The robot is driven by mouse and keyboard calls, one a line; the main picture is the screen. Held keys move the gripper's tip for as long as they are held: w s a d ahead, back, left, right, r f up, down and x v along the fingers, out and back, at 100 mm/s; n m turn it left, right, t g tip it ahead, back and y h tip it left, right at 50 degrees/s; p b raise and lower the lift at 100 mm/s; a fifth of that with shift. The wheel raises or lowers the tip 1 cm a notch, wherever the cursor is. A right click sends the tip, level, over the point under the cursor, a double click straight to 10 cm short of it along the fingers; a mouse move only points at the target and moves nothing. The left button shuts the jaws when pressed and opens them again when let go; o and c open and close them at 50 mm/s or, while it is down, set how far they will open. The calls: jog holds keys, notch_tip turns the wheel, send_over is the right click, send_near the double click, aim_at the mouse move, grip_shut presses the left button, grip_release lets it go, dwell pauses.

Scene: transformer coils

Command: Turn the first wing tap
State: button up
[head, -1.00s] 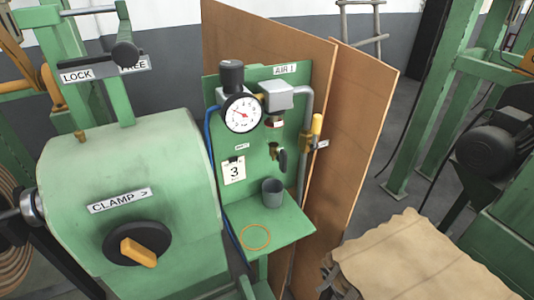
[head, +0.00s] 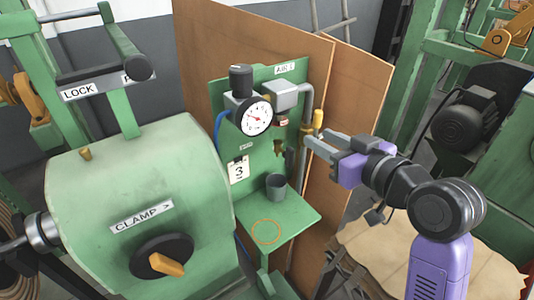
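The wing tap (head: 278,147) is a small brass tap on the green panel (head: 262,168), below the grey box and above the grey cup. Its details are small and its wing handle is hard to make out. My gripper (head: 309,148) is to the right of the tap, in front of the panel's right edge, its fingers pointing left. It looks empty and apart from the tap, but the gap between its fingertips is not clear. A yellow-handled valve (head: 318,121) on the pipe is just above the fingers.
A round gauge (head: 256,118) sits above a "3" tag (head: 238,170). A grey cup (head: 277,186) stands on the green shelf (head: 297,217) below the tap. The green clamp housing (head: 150,190) is at left. Brown boards (head: 345,95) stand behind the panel.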

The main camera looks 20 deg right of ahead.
aim_at(293, 157)
jog(key=shift+w+a+f+n+g+y+p, duration=0.15)
jog(key=shift+w+a+f+n+g+p, duration=0.2)
jog(key=shift+w+a+f, duration=0.7)
jog(key=shift+w+a+f+n+g+y, duration=0.15)
jog(key=shift+w+a+f+g, duration=0.4)
jog(key=shift+f, duration=0.85)
jog(key=shift+w+a+f+n+g+y+p, duration=0.2)
jog(key=shift+w+a+f+g, duration=0.1)
jog(key=shift+w+a+f, duration=0.7)
jog(key=shift+d+f, duration=0.15)
jog(key=shift+f, duration=0.05)
grip_shut()
